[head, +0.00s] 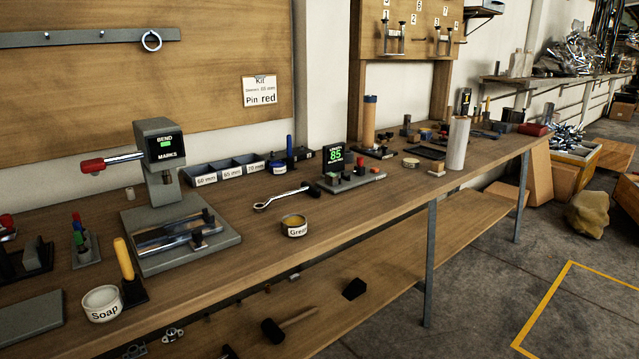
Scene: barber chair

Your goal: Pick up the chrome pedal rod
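A shiny, chrome-looking rod (176,237) lies across the grey base of the bend press (158,152) on the workbench at the left. It lies beside or in a dark block, and I cannot tell whether it is the pedal rod. Another chrome piece with a ring end, like a wrench (283,198), lies on the bench right of the press. Its ring end is at the left. My gripper is not in view.
The wooden workbench (330,225) runs to the back right. A grease tin (294,225), a soap pot (102,303), a yellow-handled tool (124,258), labelled bins (228,171) and a display reading 85 (334,155) stand on it. A lower shelf (400,275) holds a mallet (285,325).

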